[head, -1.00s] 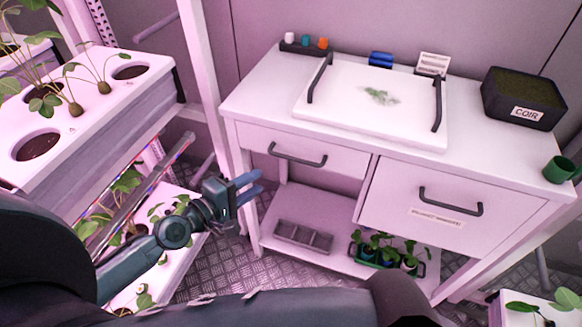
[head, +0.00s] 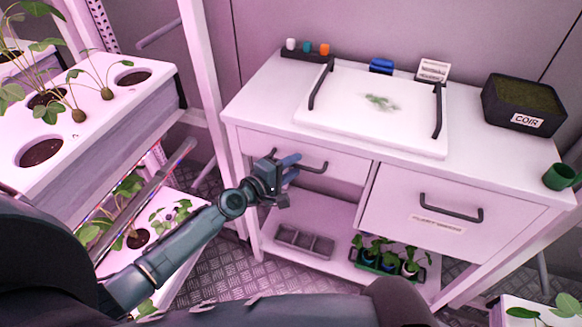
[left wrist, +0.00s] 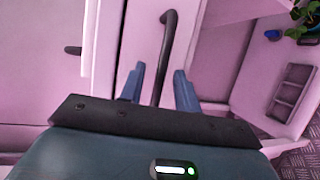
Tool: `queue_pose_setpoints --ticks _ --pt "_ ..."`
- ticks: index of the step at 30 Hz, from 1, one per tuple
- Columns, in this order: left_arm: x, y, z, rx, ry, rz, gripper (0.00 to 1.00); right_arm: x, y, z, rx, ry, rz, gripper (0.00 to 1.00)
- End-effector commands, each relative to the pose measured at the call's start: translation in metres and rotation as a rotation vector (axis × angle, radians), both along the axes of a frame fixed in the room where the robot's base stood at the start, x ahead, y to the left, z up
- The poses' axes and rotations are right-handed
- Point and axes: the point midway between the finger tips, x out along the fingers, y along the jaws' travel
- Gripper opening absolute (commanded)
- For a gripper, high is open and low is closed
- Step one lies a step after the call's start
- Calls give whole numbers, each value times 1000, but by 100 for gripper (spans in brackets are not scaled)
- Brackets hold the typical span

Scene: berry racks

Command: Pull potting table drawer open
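The white potting table (head: 462,95) has two front drawers, and both look shut. The left drawer (head: 345,166) has a dark bar handle (head: 316,168); the right drawer (head: 390,215) has its own dark handle (head: 452,214) and a label below it. My left gripper (head: 290,172) is at the left drawer's handle and hides part of it. In the left wrist view, the gripper's blue fingers (left wrist: 160,88) are apart, with the handle (left wrist: 167,45) running between them. Whether they touch it, I cannot tell. My right gripper is out of view.
A rack of potted seedlings (head: 110,105) stands at the left, with a white upright post (head: 203,75) beside the table. The table's lower shelf (head: 300,205) holds a grey divided tray (head: 304,241) and several small plants. A white tray (head: 340,90) and a coir box (head: 524,105) are on top.

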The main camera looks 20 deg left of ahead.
Motion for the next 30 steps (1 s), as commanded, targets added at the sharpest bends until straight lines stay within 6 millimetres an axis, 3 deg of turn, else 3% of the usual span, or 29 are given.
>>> queue_pose_setpoints --ticks 3,15,30 --pt "0 0 0 0 0 0 32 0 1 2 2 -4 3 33" --pt "-1 0 0 0 0 0 0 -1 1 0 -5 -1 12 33" --pt "-1 1 0 1 1 1 0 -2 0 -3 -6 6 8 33"
